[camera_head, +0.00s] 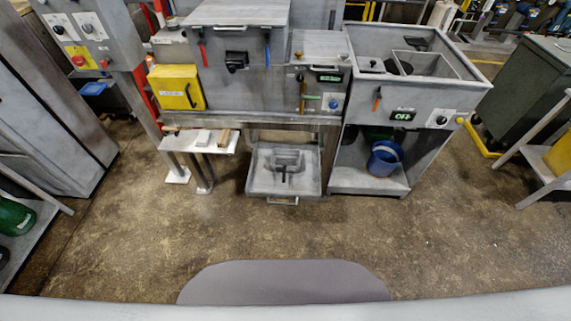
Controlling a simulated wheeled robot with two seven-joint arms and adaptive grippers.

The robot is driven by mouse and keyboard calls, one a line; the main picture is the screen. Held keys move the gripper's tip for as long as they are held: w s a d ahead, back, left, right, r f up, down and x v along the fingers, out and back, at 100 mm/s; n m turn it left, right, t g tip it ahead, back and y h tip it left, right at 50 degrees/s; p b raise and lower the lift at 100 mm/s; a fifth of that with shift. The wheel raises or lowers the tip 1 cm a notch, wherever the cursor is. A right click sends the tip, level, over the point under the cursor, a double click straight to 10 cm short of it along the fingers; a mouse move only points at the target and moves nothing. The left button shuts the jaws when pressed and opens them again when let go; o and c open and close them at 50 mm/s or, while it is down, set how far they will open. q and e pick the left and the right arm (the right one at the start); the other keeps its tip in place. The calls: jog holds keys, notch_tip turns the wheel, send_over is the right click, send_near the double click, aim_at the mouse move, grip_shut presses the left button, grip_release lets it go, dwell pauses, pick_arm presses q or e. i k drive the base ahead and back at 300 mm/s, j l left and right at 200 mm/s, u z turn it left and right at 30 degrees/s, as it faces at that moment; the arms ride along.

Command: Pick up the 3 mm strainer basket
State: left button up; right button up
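I cannot clearly make out a 3 mm strainer basket. A low grey pull-out tray (255,184) with a front handle sits under the middle of the machine. Inside it is a smaller grey, box-like insert (285,160) with a dark upright piece. It could be a basket, but its mesh size is too small to tell. Neither my left nor my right gripper is in view.
A small shelf (176,142) with a white block and a brown block stands left of the tray. A sink unit (420,95) with a blue bucket (386,158) on its lower shelf stands right. A yellow box (177,87) is on the machine. The floor (300,235) in front is clear.

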aim_at(284, 161)
jog(key=i+j+z, duration=0.25)
jog(key=j+z, duration=0.2)
jog(key=j, duration=0.25)
jog(key=i+j+z, duration=0.25)
jog(key=j, duration=0.15)
jog(key=k, duration=0.1)
